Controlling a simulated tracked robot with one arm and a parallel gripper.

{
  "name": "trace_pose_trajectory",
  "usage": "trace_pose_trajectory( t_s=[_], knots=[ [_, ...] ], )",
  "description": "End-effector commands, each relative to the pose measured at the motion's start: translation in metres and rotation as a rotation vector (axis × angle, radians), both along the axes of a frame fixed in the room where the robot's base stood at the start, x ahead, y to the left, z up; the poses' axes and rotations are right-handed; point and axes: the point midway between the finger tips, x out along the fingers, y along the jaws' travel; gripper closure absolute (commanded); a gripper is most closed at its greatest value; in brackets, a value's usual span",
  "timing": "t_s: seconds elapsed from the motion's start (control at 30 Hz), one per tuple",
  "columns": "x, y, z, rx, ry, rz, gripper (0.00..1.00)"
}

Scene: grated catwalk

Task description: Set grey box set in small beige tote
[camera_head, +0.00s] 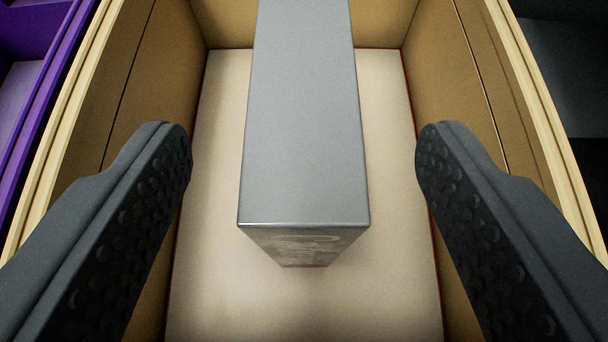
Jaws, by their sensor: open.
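A long grey box (305,130) stands inside the small beige tote (450,85), near the middle of its pale floor. Its far end runs out of the top of the picture. The near face is darker and carries a faint mark. My gripper (304,150) is open, with one dark, studded finger on each side of the box. Clear gaps show between both fingers and the box, so neither touches it. The fingers reach in over the tote near its side walls.
A purple container (28,120) stands close along the left side of the tote. A dark area (565,80) lies to the right. Bare tote floor (300,310) shows in front of the box and on both sides of it.

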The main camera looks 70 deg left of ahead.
Motion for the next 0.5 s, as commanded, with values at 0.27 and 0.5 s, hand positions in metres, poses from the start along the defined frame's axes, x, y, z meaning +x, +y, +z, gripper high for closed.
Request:
trace_pose_trajectory(
  t_s=[0.27, 0.5],
  knots=[
    [-0.012, -0.035, 0.021, -0.002, 0.0, -0.003, 0.38],
    [-0.018, -0.046, 0.026, -0.002, 0.002, -0.002, 0.38]
  ],
)
